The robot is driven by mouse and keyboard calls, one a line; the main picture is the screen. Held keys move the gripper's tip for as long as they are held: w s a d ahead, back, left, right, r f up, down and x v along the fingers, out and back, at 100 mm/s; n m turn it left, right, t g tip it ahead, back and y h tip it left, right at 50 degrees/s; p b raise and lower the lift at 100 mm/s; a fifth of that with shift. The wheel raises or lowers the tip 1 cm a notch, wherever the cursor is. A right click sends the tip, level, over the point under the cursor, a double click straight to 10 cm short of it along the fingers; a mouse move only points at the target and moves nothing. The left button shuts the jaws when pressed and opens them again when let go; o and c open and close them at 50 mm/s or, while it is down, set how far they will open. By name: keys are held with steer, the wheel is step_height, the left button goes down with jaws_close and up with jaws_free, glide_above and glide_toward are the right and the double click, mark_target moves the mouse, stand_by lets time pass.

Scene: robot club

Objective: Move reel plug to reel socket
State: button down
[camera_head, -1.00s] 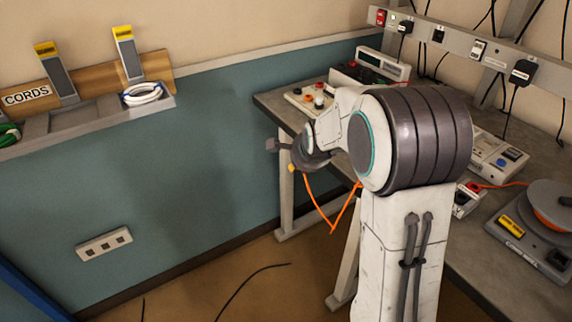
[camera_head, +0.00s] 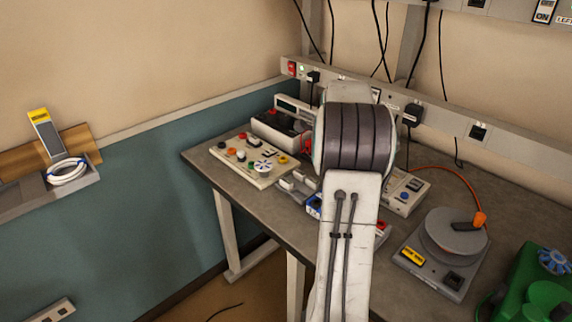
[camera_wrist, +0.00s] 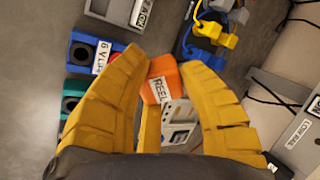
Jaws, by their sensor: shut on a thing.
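An orange block labelled REEL (camera_wrist: 161,80), which I take to be the reel plug, sits between the yellow fingertips of my gripper (camera_wrist: 170,72) in the wrist view. My gripper is shut on it. In the head view my own arm hides the gripper and plug. An orange cable (camera_head: 452,176) arches from the grey cable reel (camera_head: 452,237) toward the area behind my arm. I cannot make out a reel socket for certain. A pale slotted part (camera_wrist: 180,120) shows below the plug in the wrist view; I cannot tell whether they touch.
Yellow and blue connectors (camera_wrist: 212,30) are above right. In the head view, a control panel (camera_head: 240,172) stands left on the bench, a meter box (camera_head: 405,195) beyond my arm, a green object (camera_head: 535,290) at right.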

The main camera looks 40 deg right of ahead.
steer(key=c, duration=2)
jaws_free()
steer(key=s+d+r+m+g+p, duration=0.1)
steer(key=s+d+r+m+p, duration=0.2)
steer(key=s+d+r, duration=0.4)
steer(key=s+d+p, duration=0.1)
steer(key=s+d, duration=0.3)
steer(key=s, duration=0.2)
steer(key=shift+s+d+r+m+g+p, duration=0.2)
steer(key=shift+s+m+g+p, duration=0.1)
steer(key=shift+s+g+p, duration=0.1)
steer(key=s+d+r+m+g+y+p, duration=0.1)
steer(key=s+r+m+p, duration=0.15)
steer(key=s, duration=0.95)
steer(key=s+d+r+m+g+p, duration=0.15)
steer(key=s+p, duration=0.25)
steer(key=s, duration=0.8)
steer(key=s+a+f, duration=0.1)
steer(key=a+f, duration=0.3)
steer(key=f, duration=0.1)
steer(key=a+f+y+b, duration=0.1)
steer(key=a+f, duration=0.3)
steer(key=f, duration=0.1)
steer(key=s+a+f+y+b, duration=0.1)
steer(key=a+f, duration=0.4)
steer(key=shift+s+f+t, duration=0.1)
steer(key=shift+s+t, duration=0.15)
steer(key=shift+s, duration=0.1)
steer(key=shift+f+b, duration=0.95)
steer(key=shift+f, duration=1.35)
